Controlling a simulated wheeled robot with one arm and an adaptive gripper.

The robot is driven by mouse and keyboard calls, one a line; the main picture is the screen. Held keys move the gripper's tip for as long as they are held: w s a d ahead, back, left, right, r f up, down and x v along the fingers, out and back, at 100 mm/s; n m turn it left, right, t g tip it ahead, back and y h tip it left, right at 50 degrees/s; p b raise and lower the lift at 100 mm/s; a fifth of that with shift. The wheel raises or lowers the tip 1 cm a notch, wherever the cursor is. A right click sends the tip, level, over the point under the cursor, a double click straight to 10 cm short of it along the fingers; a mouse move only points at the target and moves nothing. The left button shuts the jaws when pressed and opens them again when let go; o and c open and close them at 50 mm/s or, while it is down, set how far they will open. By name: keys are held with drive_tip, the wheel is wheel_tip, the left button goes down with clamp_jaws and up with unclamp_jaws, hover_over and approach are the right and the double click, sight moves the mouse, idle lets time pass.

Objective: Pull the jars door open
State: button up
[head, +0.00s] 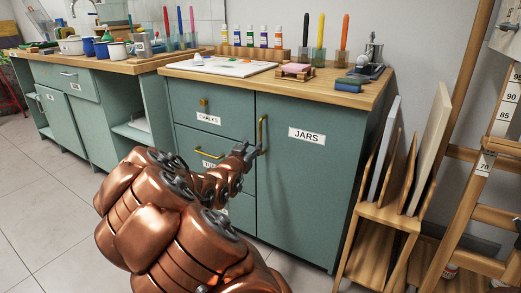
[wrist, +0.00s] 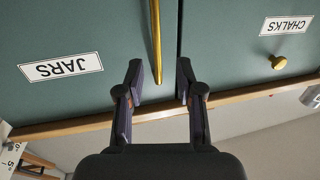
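The jars door (head: 304,185) is a green cabinet door with a white "JARS" label. It sits shut, flush with the cabinet front. Its brass vertical bar handle (head: 262,133) is near the door's left edge. In the upside-down wrist view the handle (wrist: 155,42) shows between the two fingertips, with a gap on each side. My gripper (head: 246,152) is open at the handle's lower part in the head view. In the wrist view my gripper (wrist: 160,82) holds nothing. The fingertips' exact depth around the bar is hard to tell.
A "CHALKS" drawer (head: 192,112) with a brass knob and a lower drawer with a bar handle (head: 206,166) are left of the door. Paints and jars stand on the wooden worktop (head: 340,97). A wooden rack (head: 377,240) with boards stands close at the right.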

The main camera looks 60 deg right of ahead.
sight(260, 138)
drive_tip(key=shift+d+f, duration=0.1)
drive_tip(key=shift+d, duration=0.95)
drive_tip(key=shift+b+x, duration=1.15)
drive_tip(key=shift+x, duration=1.85)
clamp_jaws()
